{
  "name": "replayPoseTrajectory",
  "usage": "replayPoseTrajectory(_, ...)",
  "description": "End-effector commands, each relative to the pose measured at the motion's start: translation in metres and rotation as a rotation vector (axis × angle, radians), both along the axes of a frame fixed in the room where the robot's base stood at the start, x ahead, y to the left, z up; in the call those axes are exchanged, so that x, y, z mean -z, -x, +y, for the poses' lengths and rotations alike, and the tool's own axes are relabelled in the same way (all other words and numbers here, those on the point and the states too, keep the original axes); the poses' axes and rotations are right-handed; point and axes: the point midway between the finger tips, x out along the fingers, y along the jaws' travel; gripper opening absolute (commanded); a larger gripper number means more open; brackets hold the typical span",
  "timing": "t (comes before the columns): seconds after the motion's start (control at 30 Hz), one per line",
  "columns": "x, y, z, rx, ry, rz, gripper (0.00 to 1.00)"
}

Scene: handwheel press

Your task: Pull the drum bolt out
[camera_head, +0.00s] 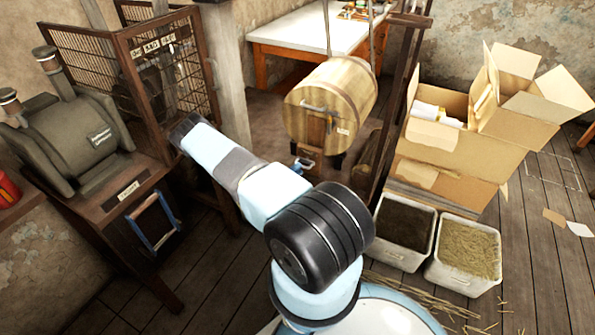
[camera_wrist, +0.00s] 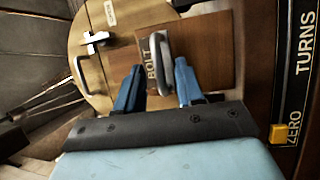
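The drum bolt shows in the wrist view as a grey loop handle (camera_wrist: 161,62) on a brown wooden board marked BOLT (camera_wrist: 128,60). My gripper (camera_wrist: 159,68) has its two blue fingers apart, one on each side of the handle. I see gaps between the fingers and the handle; whether the tips reach its depth is unclear. The wooden drum (camera_head: 338,92) hangs in the middle of the head view. Its round face (camera_wrist: 95,45) is behind the board in the wrist view.
A dark strip marked TURNS and ZERO, with a yellow marker (camera_wrist: 279,132), lies right of my gripper. A press-like machine (camera_head: 80,140) and mesh cage (camera_head: 165,65) stand left. Bins (camera_head: 400,258) and cardboard boxes (camera_head: 445,150) are right of the drum.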

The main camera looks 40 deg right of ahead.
Motion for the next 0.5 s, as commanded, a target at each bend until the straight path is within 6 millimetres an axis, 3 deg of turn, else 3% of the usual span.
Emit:
replayPoseTrajectory(0.2,-0.003,0.0,-0.016,0.001,0.0,0.0,0.37)
replayPoseTrajectory(0.5,-0.003,0.0,-0.019,0.001,0.0,0.0,0.37)
